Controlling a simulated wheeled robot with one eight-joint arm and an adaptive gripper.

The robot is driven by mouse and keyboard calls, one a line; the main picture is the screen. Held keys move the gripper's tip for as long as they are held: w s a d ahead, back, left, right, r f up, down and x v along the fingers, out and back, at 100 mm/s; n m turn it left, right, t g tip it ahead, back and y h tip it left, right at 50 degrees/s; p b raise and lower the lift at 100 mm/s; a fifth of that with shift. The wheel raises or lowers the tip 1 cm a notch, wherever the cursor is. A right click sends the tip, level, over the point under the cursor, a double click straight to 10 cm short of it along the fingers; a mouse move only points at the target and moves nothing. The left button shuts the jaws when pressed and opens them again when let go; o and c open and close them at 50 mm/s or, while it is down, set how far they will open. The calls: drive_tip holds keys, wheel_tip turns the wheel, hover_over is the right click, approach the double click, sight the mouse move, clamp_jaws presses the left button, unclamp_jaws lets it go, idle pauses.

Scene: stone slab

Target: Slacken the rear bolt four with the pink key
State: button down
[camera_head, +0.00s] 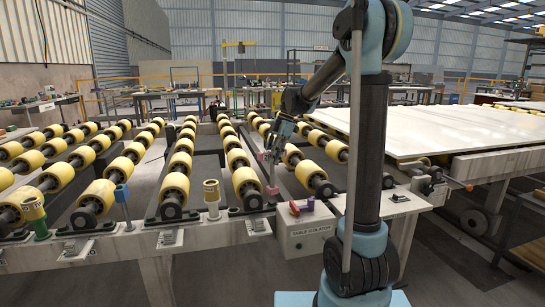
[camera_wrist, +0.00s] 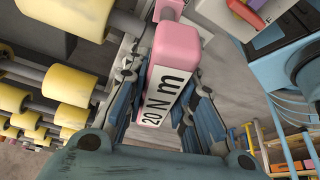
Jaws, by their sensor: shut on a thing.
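The pink key (camera_wrist: 170,75) is a boxy pink tool with a white "20 N m" label. In the wrist view it lies between the two fingers of my gripper (camera_wrist: 165,100), which is shut on it. Its grey shank shows at the top of that view. In the head view the pink key (camera_head: 271,172) hangs below my gripper (camera_head: 275,150), above the front rail between yellow rollers. I cannot tell whether its tip touches anything. I cannot pick out rear bolt four; small bolt parts on the rail are too small to tell.
A blue key (camera_head: 122,198), a yellow-topped tool (camera_head: 212,192) and a green-and-yellow tool (camera_head: 34,212) stand along the front rail. A grey "table isolator" box (camera_head: 305,230) carries red and purple parts. Yellow rollers (camera_head: 174,186) crowd the left; a white slab (camera_head: 430,128) lies right.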

sight(272, 172)
drive_tip(key=shift+f, duration=2.05)
drive_tip(key=m+t, duration=0.1)
drive_tip(key=m, duration=0.2)
drive_tip(key=m+t, duration=0.1)
drive_tip(key=m, duration=0.1)
drive_tip(key=shift+s+m+y, duration=0.15)
drive_tip(key=shift+m+y, duration=0.15)
drive_tip(key=shift+m, duration=0.1)
drive_tip(key=m+t, duration=0.2)
drive_tip(key=m, duration=0.3)
drive_tip(key=m+t+h, duration=0.1)
drive_tip(key=m, duration=0.2)
drive_tip(key=shift+a+m, duration=0.1)
drive_tip(key=shift+m, duration=0.3)
drive_tip(key=shift+m+t+h, duration=0.5)
drive_tip(key=shift+m+h, duration=0.1)
drive_tip(key=shift+m, duration=1.1)
drive_tip(key=shift+f, duration=0.7)
